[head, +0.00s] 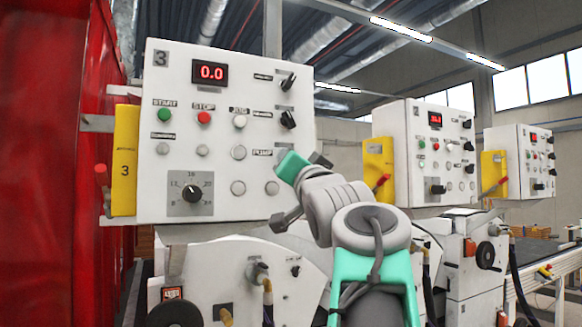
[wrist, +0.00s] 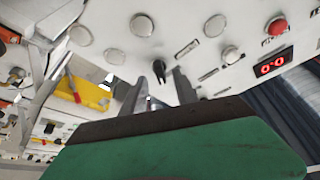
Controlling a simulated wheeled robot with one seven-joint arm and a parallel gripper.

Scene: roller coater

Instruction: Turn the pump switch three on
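The white control panel marked 3 (head: 225,100) is at the left in the head view, with its red display (head: 210,73) reading 0.0. In the wrist view, a black switch knob (wrist: 158,72) stands out from the panel face, between the two grey fingers of my gripper (wrist: 161,80). The fingers are apart, one on each side of the knob. I cannot tell whether either touches it.
Panel 3 also has a round dial (head: 192,193), several push buttons, and two black switches (head: 288,119) at its upper right. A yellow box (head: 124,160) is on its left side. Similar panels (head: 440,150) stand to the right. A red wall (head: 50,160) is at the left.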

